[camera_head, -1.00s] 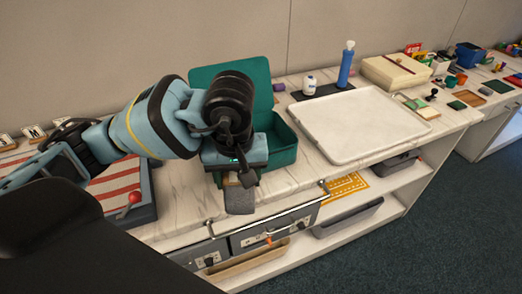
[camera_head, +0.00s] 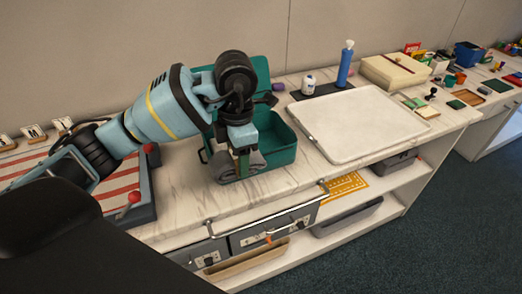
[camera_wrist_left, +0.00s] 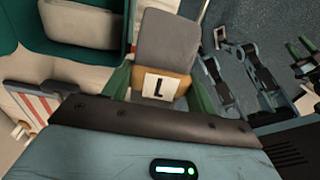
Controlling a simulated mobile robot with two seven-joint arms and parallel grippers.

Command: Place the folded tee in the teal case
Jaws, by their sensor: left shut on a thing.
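The teal case (camera_head: 284,156) stands open on the counter, its lid (camera_head: 263,78) raised at the back. My left gripper (camera_head: 243,163) is at the front left of the case. It is shut on the folded tee (camera_head: 225,163), a grey bundle. In the left wrist view the tee (camera_wrist_left: 166,40) sits between the green fingers, with an orange band and a white "L" label. I cannot tell whether the tee touches the case. A pale grey bundle (camera_wrist_left: 82,24) lies in the case there. Small green fingers at the right of that view look like my right gripper (camera_wrist_left: 300,46); its opening is unclear.
A white tray (camera_head: 360,122) lies right of the case. Behind it stand a blue pump bottle (camera_head: 346,64) and a small white bottle (camera_head: 309,85). A red-striped board (camera_head: 118,187) is on the left. Grey drawers (camera_head: 270,232) are below the counter's front edge.

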